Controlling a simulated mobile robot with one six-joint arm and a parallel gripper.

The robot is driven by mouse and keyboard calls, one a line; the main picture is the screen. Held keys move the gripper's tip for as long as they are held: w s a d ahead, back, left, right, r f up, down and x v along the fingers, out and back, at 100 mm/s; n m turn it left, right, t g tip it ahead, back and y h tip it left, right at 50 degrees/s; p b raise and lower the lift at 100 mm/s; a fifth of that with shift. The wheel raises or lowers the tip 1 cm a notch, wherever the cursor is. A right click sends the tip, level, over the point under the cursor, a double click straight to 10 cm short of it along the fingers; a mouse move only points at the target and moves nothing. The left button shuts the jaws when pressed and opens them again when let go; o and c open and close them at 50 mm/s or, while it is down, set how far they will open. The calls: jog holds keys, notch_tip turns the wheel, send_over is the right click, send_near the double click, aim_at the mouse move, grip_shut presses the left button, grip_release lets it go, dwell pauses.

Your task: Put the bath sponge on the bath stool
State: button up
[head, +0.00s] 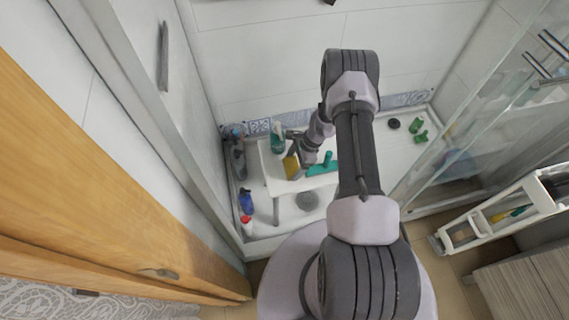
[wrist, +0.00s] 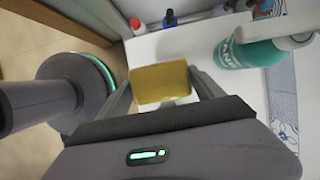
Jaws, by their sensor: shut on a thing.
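The yellow bath sponge (head: 291,167) is held between the fingers of my gripper (head: 299,154), over the white bath stool (head: 273,183) in the shower. In the wrist view the sponge (wrist: 160,82) sits between the two fingers of my gripper (wrist: 166,94), with the white surface behind it. My gripper is shut on the sponge. I cannot tell whether the sponge touches the stool top. My arm hides part of the stool's right side.
A green spray bottle (head: 277,138) stands at the stool's back left, close to my gripper. A teal tool (head: 322,165) lies at the right. Blue (head: 246,202) and red-white (head: 246,225) bottles stand left of the stool. A glass door (head: 480,110) is at the right.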

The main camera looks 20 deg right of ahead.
aim_at(285, 158)
jog(key=w, duration=0.1)
jog(key=w+a, duration=0.1)
jog(key=w+b, duration=0.1)
jog(key=w, duration=0.1)
jog(key=shift+w+a+f, duration=0.1)
jog(key=shift+a+f, duration=0.15)
notch_tip(285, 158, down, 4)
jog(key=shift+w+r+b, duration=0.1)
jog(key=shift+r+b, duration=0.05)
jog(key=shift+b, duration=1)
jog(key=shift+r, duration=0.1)
jog(key=shift+c, duration=0.5)
jog(key=o, duration=1)
jog(key=shift+o, duration=0.2)
